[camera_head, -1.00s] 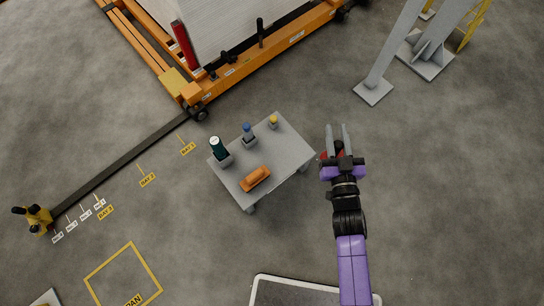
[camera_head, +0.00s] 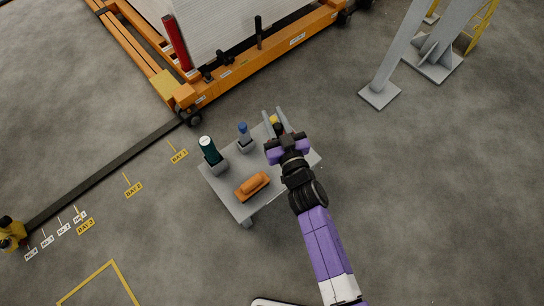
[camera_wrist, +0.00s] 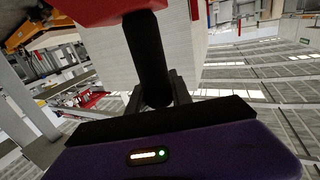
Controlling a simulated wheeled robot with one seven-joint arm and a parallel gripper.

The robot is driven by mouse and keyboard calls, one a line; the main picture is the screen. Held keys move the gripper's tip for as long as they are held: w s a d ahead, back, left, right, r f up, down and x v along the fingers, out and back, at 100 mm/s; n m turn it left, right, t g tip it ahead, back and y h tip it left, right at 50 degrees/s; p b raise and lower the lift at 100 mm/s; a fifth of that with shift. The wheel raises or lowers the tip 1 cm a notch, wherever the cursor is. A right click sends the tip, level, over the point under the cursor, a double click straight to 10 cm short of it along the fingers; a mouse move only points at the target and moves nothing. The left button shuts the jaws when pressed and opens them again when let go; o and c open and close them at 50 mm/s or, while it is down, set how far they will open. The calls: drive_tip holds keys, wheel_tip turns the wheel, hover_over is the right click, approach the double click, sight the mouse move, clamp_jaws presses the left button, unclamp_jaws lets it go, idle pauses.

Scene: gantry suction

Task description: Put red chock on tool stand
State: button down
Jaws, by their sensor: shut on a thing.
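The tool stand (camera_head: 262,163) is a small grey table in the middle of the head view. My gripper (camera_head: 274,113) is over its far right part, fingers pointing away toward the orange-framed machine. In the wrist view a red block, the red chock (camera_wrist: 100,10), fills the top edge close to the camera, at the end of a black bar. My gripper is shut on it. In the head view the chock is hidden behind my gripper. I cannot tell the height of the chock above the stand top.
On the stand are an orange block (camera_head: 252,186), a dark green bottle-like tool (camera_head: 209,151), a blue-topped tool (camera_head: 243,132) and a yellow-topped item (camera_head: 274,119), partly covered by my fingers. The orange-framed machine (camera_head: 225,82) stands beyond. A grey column foot (camera_head: 379,95) is at right.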

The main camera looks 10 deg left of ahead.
wheel_tip(320, 180, down, 17)
drive_tip(key=b, duration=1.1)
drive_tip(key=shift+f+b, duration=0.15)
drive_tip(key=shift+b, duration=0.25)
drive_tip(key=shift+f, duration=0.2)
drive_tip(key=c, duration=1.1)
unclamp_jaws()
drive_tip(key=shift+c, duration=0.2)
drive_tip(key=shift+r, duration=0.1)
drive_tip(key=p+v, duration=0.4)
drive_tip(key=v, duration=0.8)
